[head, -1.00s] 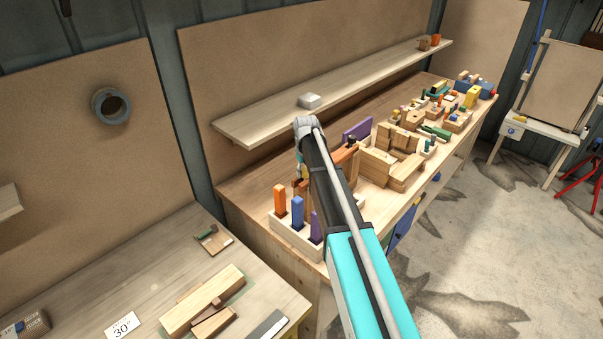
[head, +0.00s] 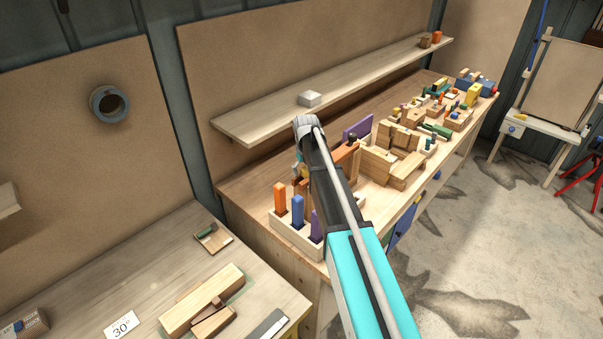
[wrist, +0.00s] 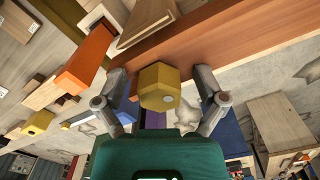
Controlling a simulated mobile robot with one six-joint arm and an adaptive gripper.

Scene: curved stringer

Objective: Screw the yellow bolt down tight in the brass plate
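In the wrist view the yellow bolt (wrist: 158,86) shows its hexagonal head close up, with a pale round spot on it. My gripper (wrist: 165,93) is open, one grey finger on each side of the head, with gaps visible between fingers and bolt. The bolt's shank is hidden, and I cannot make out the brass plate. A long reddish-brown wooden beam (wrist: 225,45) runs behind the bolt. In the head view my arm hides most of the gripper and bolt, above the near end of the long workbench.
A pale block rack (head: 290,238) with upright orange, blue and purple pieces stands close to my arm. A shelf (head: 250,122) runs along the wall behind. Wooden blocks (head: 392,158) crowd the bench to the right. A second table (head: 165,265) is front left.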

